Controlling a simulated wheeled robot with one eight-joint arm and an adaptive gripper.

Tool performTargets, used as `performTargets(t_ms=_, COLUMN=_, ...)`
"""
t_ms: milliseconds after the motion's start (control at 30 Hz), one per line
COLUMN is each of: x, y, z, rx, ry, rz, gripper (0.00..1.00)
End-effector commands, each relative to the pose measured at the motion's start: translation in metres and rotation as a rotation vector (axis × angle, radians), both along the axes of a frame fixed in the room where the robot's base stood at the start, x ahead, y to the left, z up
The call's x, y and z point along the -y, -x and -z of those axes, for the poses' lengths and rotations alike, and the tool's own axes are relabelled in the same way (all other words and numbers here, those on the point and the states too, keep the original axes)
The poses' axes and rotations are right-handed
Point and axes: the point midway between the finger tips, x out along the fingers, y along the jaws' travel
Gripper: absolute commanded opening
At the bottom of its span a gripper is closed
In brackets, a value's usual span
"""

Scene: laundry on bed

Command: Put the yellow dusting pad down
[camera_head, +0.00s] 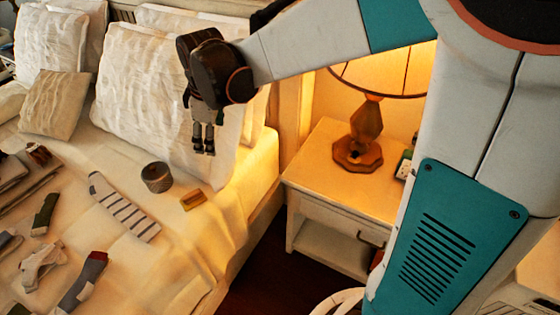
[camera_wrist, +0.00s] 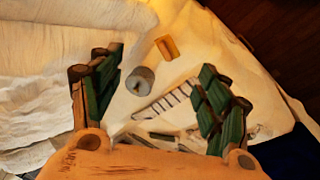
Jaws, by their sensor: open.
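The yellow dusting pad (camera_head: 193,199) lies flat on the bed near its right edge, just right of a grey round container (camera_head: 157,177). It also shows in the wrist view (camera_wrist: 167,47), above the container (camera_wrist: 140,80). My gripper (camera_head: 204,151) hangs above the bed in front of the white pillows, above and apart from the pad. In the wrist view my gripper (camera_wrist: 160,105) has its two green-padded fingers wide apart, with nothing held between them.
A striped sock (camera_head: 125,207) and several other socks lie on the bed's left part. White pillows (camera_head: 150,85) stand behind my gripper. A nightstand (camera_head: 345,185) with a lamp (camera_head: 366,130) stands right of the bed. Bare sheet surrounds the pad's front side.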

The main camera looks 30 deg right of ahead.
Motion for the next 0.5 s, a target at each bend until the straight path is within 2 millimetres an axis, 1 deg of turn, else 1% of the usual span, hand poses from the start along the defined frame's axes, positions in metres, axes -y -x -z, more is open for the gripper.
performTargets(t_ms=33, x=0.009, y=0.015, z=-0.011, rx=0.017, ry=-0.014, rz=0.054, gripper=0.7)
performTargets(t_ms=200, x=0.031, y=0.056, z=-0.037, rx=0.077, ry=-0.075, rz=0.24, gripper=0.7)
performTargets(t_ms=300, x=0.042, y=0.081, z=-0.048, rx=0.112, ry=-0.115, rz=0.348, gripper=0.7)
performTargets(t_ms=500, x=0.063, y=0.132, z=-0.058, rx=0.181, ry=-0.203, rz=0.561, gripper=0.7)
